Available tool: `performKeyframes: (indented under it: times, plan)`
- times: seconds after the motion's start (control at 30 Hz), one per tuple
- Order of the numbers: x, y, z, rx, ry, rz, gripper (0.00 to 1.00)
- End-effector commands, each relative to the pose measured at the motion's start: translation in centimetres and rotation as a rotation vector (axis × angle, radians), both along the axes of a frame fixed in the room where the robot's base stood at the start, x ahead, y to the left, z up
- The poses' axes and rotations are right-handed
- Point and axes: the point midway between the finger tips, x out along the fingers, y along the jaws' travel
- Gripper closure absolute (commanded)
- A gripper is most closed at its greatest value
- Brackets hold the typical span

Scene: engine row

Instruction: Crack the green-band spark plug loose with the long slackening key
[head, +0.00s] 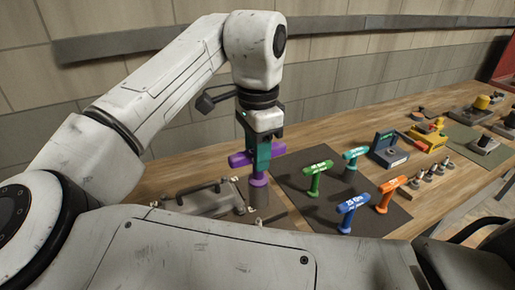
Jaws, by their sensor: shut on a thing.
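My gripper (259,155) points down and is shut on the crossbar of a purple T-handled key (240,160). I cannot tell whether the socket touches or sits over anything. Which key is the long slackening one is not readable. No green band on a plug can be made out; my own body hides the near side of the engine part.
A dark mat (295,190) holds a green key (318,170), a teal key (354,155), a blue key (352,203) and an orange key (392,185). Right of it are small plug-like parts (432,174), a blue box (387,148) and a yellow device (430,133). A wall stands behind.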

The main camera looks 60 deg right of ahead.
Motion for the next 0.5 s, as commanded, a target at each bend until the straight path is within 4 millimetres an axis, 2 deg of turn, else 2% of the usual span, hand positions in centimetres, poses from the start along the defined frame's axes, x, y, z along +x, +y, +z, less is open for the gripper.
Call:
performKeyframes:
  times: [0.5]
  plan:
    - [0.0,0.0,-3.3,-0.002,0.001,-0.001,1.0]
